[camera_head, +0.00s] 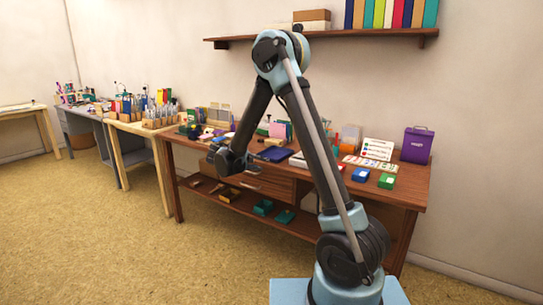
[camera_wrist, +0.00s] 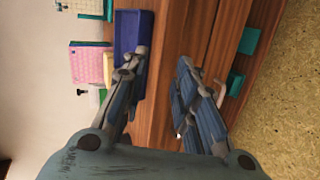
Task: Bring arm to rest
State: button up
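My arm rises from its light-blue base and bends down at the elbow toward the wooden desk. My gripper (camera_head: 254,170) hangs at the desk's front edge, left of the middle. In the wrist view my gripper (camera_wrist: 162,62) has its two fingers spread apart, with only brown wood seen between them. It holds nothing. A dark blue open tray or pad (camera_wrist: 125,35) lies beyond the left fingertip; it also shows on the desk in the head view (camera_head: 277,154).
A lower shelf holds green items (camera_head: 285,216). A wall shelf (camera_head: 370,33) hangs above. The floor (camera_head: 110,240) at left is clear.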

jog(key=s+d+r+m+g+y, duration=0.2)
jog(key=s+d+r+g, duration=0.15)
jog(key=s+d, duration=0.7)
jog(key=s+d+r+m+g+y, duration=0.15)
jog(key=s+d+r, duration=0.25)
jog(key=s+d, duration=0.65)
jog(key=s+d+f+m+g+y, duration=0.1)
jog(key=s+d+f+m, duration=0.1)
jog(key=s, duration=0.5)
jog(key=s+d+f+m+y, duration=0.1)
jog(key=s+f+y, duration=0.1)
jog(key=s, duration=0.6)
jog(key=s+d+f+m+g+y, duration=0.1)
jog(key=s+f, duration=0.3)
jog(key=s, duration=0.4)
jog(key=shift+d+f+m+g+y, duration=0.3)
jog(key=shift+d+m+y, duration=0.25)
jog(key=shift+d+m, duration=0.3)
jog(key=shift+w+f, duration=0.2)
jog(key=shift+w, duration=0.2)
